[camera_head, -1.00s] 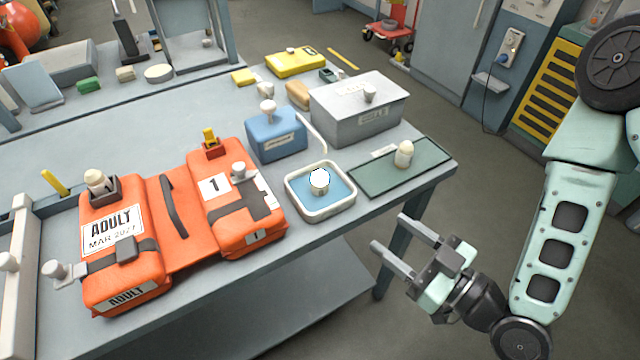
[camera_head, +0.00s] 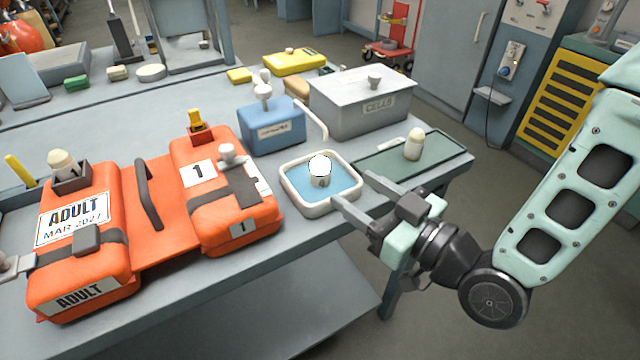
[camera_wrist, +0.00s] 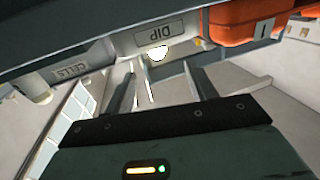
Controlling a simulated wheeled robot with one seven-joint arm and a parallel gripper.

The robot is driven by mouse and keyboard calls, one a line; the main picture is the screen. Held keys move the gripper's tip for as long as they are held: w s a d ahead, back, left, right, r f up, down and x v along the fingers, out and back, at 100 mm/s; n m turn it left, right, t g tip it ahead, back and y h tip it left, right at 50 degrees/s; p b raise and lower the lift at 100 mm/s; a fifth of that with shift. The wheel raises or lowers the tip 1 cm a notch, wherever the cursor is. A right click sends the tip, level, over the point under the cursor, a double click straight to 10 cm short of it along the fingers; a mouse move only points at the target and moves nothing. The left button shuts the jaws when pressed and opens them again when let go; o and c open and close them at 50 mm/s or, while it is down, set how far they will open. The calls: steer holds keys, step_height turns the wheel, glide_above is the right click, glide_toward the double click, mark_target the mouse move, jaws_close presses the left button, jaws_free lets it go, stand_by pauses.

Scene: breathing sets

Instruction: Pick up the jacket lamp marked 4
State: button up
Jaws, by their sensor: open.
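No mark 4 is legible on any lamp. A lamp with a round white top (camera_head: 320,168) stands in the white-rimmed dip tray (camera_head: 290,192) with a blue floor. A cream-topped lamp (camera_head: 414,145) stands upright on the green mat (camera_head: 450,150). Another cream-topped lamp (camera_head: 62,164) sits in a dark holder on the orange jacket. My gripper (camera_head: 352,188) is open and empty at the tray's right front edge, its fingers pointing toward the tray. In the wrist view, a bright white round shape (camera_wrist: 157,53) shows between and beyond the open fingers.
The orange jacket (camera_head: 150,255) marked ADULT and 1 fills the left of the bench. The bench's front edge lies beneath my gripper.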

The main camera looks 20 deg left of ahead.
mark_target(327, 169)
steer(key=p+x, duration=0.1)
steer(key=x, duration=0.7)
steer(key=shift+w, duration=0.2)
steer(key=c, duration=1.1)
